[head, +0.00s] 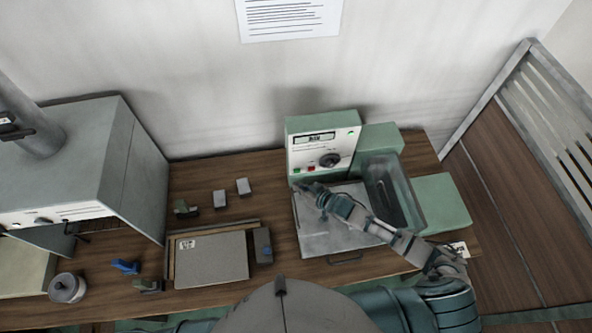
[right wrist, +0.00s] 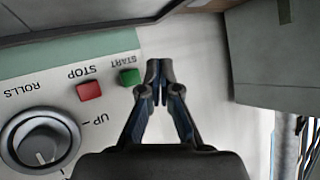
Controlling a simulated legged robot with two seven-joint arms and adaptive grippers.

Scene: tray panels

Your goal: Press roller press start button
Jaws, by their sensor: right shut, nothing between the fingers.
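The green START button (right wrist: 130,76) and the red STOP button (right wrist: 89,90) sit side by side in the right wrist view, beside the ROLLS knob (right wrist: 40,143). My right gripper (right wrist: 158,72) is shut and empty. Its fingertips appear just right of the START button in the wrist view, not over it; their depth from the panel is unclear. My left gripper is not in view.
A metal plate (head: 318,240) lies before the press, under my right forearm.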

